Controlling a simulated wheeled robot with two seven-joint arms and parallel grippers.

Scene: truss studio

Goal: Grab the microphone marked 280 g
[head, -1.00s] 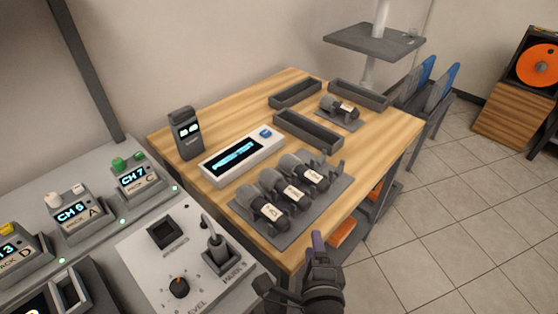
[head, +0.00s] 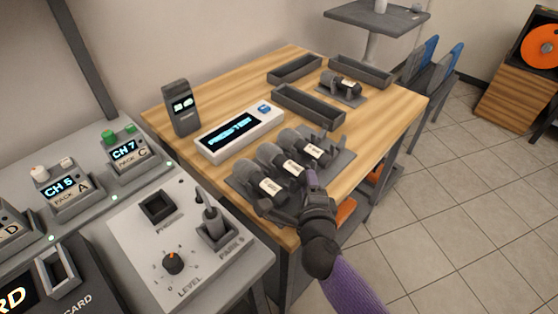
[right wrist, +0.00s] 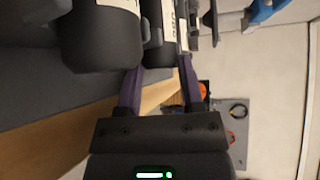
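Three dark microphones with pale labels lie side by side in a grey rack (head: 336,163) on the wooden table: a left one (head: 257,178), a middle one (head: 282,160) and a right one (head: 310,145). Their labels are too small to read in the head view. My right gripper (head: 305,182) is at the rack's front edge, by the microphones' near ends. In the right wrist view its fingers (right wrist: 159,88) are apart and empty. A microphone (right wrist: 152,50) lies just past the fingertips; its sideways label seems to read 280, partly cut off. My left gripper is out of view.
Another microphone (head: 340,80) lies on a small stand at the back, among grey open trays (head: 309,105). A white display box (head: 240,132) and a dark upright device (head: 180,108) stand behind the rack. A control panel (head: 185,245) is at left.

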